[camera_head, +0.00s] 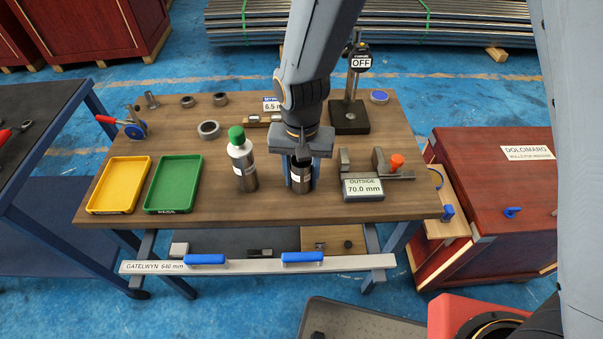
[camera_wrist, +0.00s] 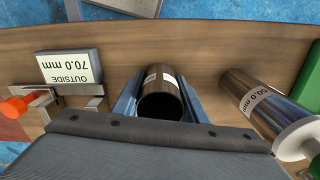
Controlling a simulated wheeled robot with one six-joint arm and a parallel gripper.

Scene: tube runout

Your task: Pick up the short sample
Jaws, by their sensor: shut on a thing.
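The short sample is a short dark metal tube (camera_head: 301,182) with a white label. It stands upright on the wooden table (camera_head: 250,206). My gripper (camera_head: 301,170) is over it from above, with a finger on each side, and is shut on it. In the wrist view the tube (camera_wrist: 161,100) shows its open dark end between the two blue-grey fingers of my gripper (camera_wrist: 160,98). Whether the tube touches the table is hard to tell.
A yellow tray (camera_head: 119,207) and a green tray (camera_head: 170,207) lie at the left.

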